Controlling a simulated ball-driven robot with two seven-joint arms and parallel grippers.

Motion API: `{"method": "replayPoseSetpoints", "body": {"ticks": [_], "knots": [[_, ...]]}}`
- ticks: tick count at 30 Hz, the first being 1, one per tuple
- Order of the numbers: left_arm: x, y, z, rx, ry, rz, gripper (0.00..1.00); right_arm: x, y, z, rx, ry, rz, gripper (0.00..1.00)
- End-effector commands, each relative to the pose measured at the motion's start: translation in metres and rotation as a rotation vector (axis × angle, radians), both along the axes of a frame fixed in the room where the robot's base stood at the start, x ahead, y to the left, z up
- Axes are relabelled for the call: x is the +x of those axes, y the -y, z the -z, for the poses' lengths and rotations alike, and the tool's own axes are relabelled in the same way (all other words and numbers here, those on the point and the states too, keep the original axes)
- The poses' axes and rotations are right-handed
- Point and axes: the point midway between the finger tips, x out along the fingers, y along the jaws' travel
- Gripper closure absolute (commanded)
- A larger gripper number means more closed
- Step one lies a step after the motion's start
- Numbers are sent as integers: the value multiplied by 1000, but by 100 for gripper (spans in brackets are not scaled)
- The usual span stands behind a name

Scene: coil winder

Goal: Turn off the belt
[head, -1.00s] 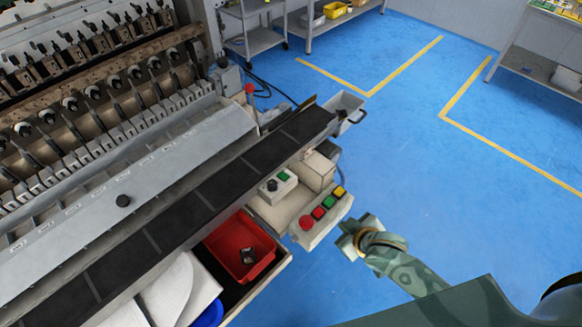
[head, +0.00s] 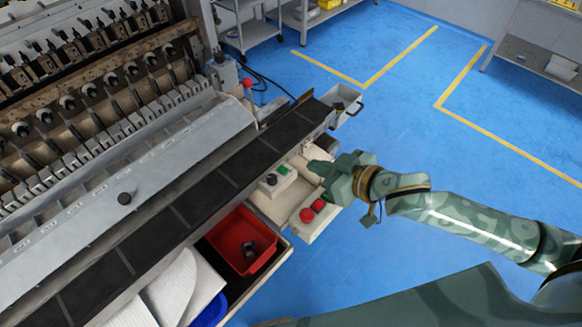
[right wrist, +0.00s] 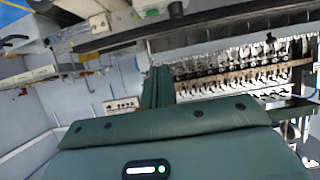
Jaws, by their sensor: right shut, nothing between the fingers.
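The black segmented belt (head: 153,240) runs diagonally along the front of the winding machine. Beside it is a small pale switch box (head: 267,190) with a black knob (head: 271,180) and a green button (head: 283,170). A pale button panel (head: 308,228) lies in front of it, with two red buttons (head: 307,215) showing. My right gripper (head: 317,168) is shut and empty, above the panel's far end, close to the switch box; it hides that end. I cannot tell whether it touches anything. Its dark green fingers (right wrist: 157,88) show in the right wrist view. My left gripper is out of view.
A red bin (head: 230,248) with a dark part inside sits below the belt. A grey tray (head: 349,108) is at the belt's far end. A red-topped lever (head: 249,84) stands behind the belt.

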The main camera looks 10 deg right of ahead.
Motion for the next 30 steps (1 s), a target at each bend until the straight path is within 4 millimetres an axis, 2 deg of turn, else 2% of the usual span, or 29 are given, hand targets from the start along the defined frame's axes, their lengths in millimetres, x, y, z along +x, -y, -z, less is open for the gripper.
{"method": "replayPoseSetpoints", "body": {"ticks": [6,11,23,27,30], "knots": [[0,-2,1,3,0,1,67,2,-1,1,0,1,1,100],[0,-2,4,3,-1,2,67,14,-8,8,0,2,2,100],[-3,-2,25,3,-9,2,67,76,-50,46,-1,2,1,100],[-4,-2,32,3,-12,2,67,72,-47,69,-4,-2,1,100],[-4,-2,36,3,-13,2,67,70,-46,78,-3,0,1,100]]}}
